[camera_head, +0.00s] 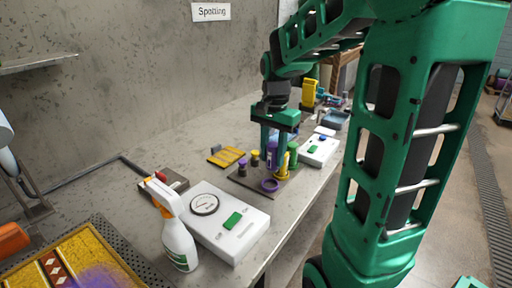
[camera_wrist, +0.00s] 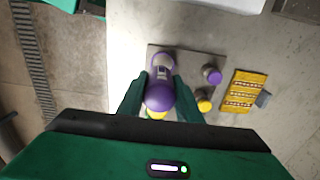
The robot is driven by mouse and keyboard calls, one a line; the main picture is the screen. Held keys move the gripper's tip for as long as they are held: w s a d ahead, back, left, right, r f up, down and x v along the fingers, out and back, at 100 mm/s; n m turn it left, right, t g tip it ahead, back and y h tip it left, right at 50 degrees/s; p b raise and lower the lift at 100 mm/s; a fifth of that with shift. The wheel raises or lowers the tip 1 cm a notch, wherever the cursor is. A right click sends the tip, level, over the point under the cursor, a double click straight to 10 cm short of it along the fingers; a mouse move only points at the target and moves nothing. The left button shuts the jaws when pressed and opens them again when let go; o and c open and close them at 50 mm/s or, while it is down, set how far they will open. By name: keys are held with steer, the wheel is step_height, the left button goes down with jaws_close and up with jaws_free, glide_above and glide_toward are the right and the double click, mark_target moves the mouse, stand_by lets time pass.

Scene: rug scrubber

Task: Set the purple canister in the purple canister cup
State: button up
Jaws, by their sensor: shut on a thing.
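The purple canister (camera_head: 272,153) is upright between the two fingers of my gripper (camera_head: 273,162), which is shut on it. In the wrist view the canister's round purple top (camera_wrist: 159,97) shows between the fingers (camera_wrist: 160,90). A purple ring, the purple canister cup (camera_head: 269,185), sits on the dark mat at its front edge. In the head view the canister is above and behind this cup. In the wrist view the cup's rim (camera_wrist: 165,54) shows partly past the canister, which hides the rest. I cannot tell the gap between the canister's base and the mat.
Small purple-lidded (camera_head: 242,164) and yellow-lidded (camera_head: 255,156) jars stand on the dark mat (camera_head: 245,180). A yellow-green canister (camera_head: 292,153) stands close right of my gripper. A white scale (camera_head: 230,220), a spray bottle (camera_head: 177,240) and a white box (camera_head: 319,150) are nearby.

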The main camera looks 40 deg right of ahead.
mark_target(271, 143)
steer(key=shift+w, duration=0.25)
steer(key=shift+w+f, duration=0.1)
steer(key=shift+f, duration=0.4)
steer(key=shift+a+f, duration=0.1)
steer(key=shift+f, duration=2.2)
steer(key=shift+f, duration=0.55)
steer(key=o, duration=1.1)
steer(key=shift+c, duration=0.2)
step_height(271, 143, up, 11)
steer(key=shift+f, duration=0.15)
